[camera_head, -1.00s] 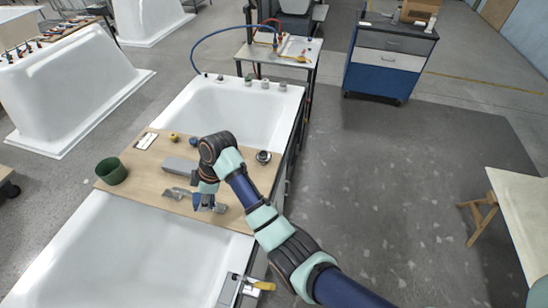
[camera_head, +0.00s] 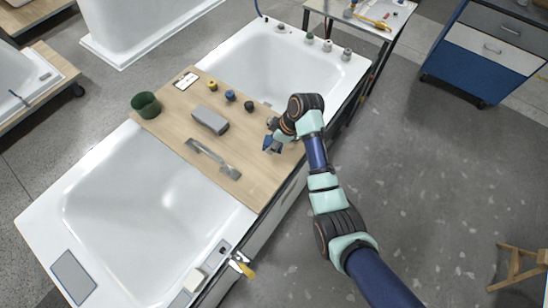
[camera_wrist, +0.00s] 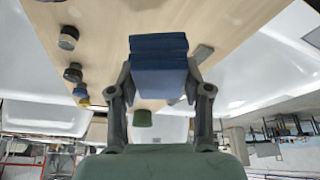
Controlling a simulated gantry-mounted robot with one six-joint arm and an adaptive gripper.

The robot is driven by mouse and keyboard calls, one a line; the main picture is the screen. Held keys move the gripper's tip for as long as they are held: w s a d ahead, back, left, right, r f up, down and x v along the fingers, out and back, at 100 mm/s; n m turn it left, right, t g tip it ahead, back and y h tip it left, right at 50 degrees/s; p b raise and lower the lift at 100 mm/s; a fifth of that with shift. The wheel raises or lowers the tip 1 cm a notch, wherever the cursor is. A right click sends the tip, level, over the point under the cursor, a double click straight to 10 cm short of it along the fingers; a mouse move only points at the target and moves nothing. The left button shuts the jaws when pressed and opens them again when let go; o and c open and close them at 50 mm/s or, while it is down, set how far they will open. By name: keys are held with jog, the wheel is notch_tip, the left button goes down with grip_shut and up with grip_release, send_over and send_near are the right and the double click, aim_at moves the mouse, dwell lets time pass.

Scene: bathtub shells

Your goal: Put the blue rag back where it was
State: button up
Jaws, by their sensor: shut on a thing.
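The blue rag (camera_wrist: 158,62) looks like a folded block in the wrist view. My gripper (camera_wrist: 158,85) is shut on it, with one finger on each side. In the head view, the rag (camera_head: 271,144) shows as a small blue patch under my gripper (camera_head: 274,140), over the right part of the wooden board (camera_head: 255,170). The wrist hides part of it there. I cannot tell whether the rag touches the board.
The board spans white tubs (camera_head: 130,200). On it are a green cup (camera_head: 146,104), a grey block (camera_head: 210,120), a metal scraper (camera_head: 212,158), several small knobs (camera_head: 230,96) and a white card (camera_head: 186,80). The board's front right is clear.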

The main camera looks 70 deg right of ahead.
aim_at(270, 160)
notch_tip(270, 160, down, 11)
jog(key=shift+d+r+b, duration=0.1)
jog(key=shift+b, duration=0.9)
jog(key=o, duration=1.2)
jog(key=shift+f, duration=0.2)
jog(key=shift+r, duration=0.35)
jog(key=p+v, duration=0.3)
jog(key=v, duration=0.8)
jog(key=shift+s+r, duration=0.15)
jog(key=shift+r, duration=0.2)
